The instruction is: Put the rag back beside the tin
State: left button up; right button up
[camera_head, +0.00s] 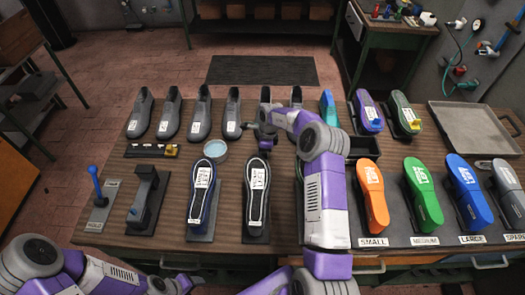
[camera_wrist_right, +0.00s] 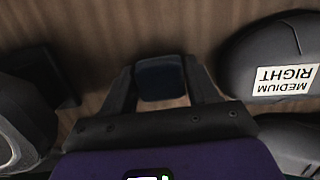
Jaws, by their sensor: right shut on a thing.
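A round open tin (camera_head: 215,150) with pale blue contents stands on the bench, left of my right gripper (camera_head: 265,138). In the right wrist view my right gripper (camera_wrist_right: 163,85) is shut on a small dark blue piece, which looks like the rag (camera_wrist_right: 161,78). In the head view the rag is too small and dark to make out clearly. I cannot tell whether it touches the bench. My left arm shows along the bottom left edge, with its fingers out of view.
Grey shoes (camera_head: 170,115) line the back; one labelled MEDIUM RIGHT (camera_wrist_right: 270,65) is close to my right gripper. Black soles on stands (camera_head: 203,190) are in front. Coloured lasts (camera_head: 371,195) and a grey tray (camera_head: 470,130) are at right. A lever tool (camera_head: 97,185) stands at left.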

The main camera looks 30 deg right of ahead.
jog(key=o, duration=1)
jog(key=shift+f, duration=0.15)
jog(key=r, duration=0.4)
jog(key=d+r, duration=0.1)
jog(key=r, duration=0.3)
jog(key=s+r, duration=0.1)
jog(key=r, duration=0.3)
jog(key=shift+d+r+p, duration=0.15)
jog(key=shift+d+p, duration=0.1)
jog(key=shift+p, duration=0.15)
jog(key=shift+s, duration=0.15)
